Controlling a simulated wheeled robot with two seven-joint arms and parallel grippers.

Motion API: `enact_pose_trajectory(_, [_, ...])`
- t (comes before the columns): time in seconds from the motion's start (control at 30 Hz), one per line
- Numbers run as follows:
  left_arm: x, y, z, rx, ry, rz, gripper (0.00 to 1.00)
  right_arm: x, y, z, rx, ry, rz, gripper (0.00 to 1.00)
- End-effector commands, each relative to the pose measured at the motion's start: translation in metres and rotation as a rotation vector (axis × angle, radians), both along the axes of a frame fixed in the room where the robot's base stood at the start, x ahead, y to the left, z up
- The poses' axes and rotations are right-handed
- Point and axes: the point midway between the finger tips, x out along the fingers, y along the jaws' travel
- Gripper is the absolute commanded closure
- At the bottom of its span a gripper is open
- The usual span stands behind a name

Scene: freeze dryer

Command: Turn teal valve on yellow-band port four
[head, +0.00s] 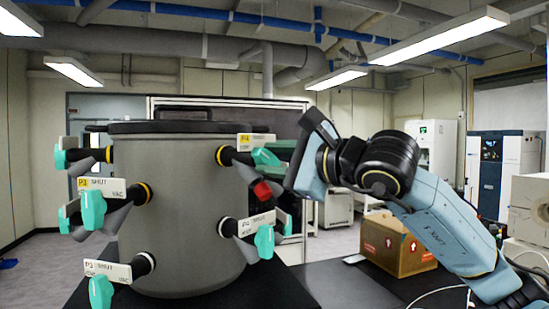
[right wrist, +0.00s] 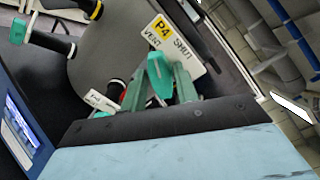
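The port with the P4 tag (head: 256,140) is at the upper right of the grey drum (head: 185,210), with a yellow band at its base. Its teal valve handle (head: 265,157) points toward my right gripper (head: 283,152). In the right wrist view the teal handle (right wrist: 160,75) lies between the two green fingers (right wrist: 160,88), in front of the P4 tag (right wrist: 178,45), which reads SHUT and VENT. Both fingers are very close to the handle; I cannot tell whether they touch it. My left gripper is not in view.
Other ports with teal handles (head: 93,210) ring the drum. Below P4 are a red tip (head: 262,190) and a port with a teal handle (head: 264,242). A cardboard box (head: 398,245) stands on the dark table (head: 345,286) to the right, under my right arm.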

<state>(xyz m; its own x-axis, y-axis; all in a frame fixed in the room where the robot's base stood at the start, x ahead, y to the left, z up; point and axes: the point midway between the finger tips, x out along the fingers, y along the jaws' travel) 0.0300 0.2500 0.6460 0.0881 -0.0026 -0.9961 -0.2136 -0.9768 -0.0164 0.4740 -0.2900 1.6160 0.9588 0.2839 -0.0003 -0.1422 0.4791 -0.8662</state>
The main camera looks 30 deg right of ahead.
Motion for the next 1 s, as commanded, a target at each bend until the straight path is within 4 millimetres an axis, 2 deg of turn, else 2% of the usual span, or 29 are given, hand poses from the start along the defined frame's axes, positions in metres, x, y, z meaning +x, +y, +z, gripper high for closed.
enact_pose_trajectory(0.03, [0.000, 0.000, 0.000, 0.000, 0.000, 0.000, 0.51, 0.000, 0.000, 0.000, 0.000, 0.000, 0.000, 0.77])
enact_pose_trajectory(0.2, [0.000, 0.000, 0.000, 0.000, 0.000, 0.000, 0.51, 0.000, 0.000, 0.000, 0.000, 0.000, 0.000, 0.99])
enact_pose_trajectory(0.57, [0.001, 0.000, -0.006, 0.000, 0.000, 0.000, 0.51, 0.000, 0.000, -0.001, 0.042, 0.012, 0.002, 1.00])
enact_pose_trajectory(0.77, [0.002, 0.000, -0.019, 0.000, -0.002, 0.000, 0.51, 0.000, 0.000, -0.002, 0.149, 0.042, 0.002, 1.00])
enact_pose_trajectory(1.0, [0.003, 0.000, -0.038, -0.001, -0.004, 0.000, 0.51, 0.000, 0.000, -0.002, 0.353, 0.102, 0.002, 1.00])
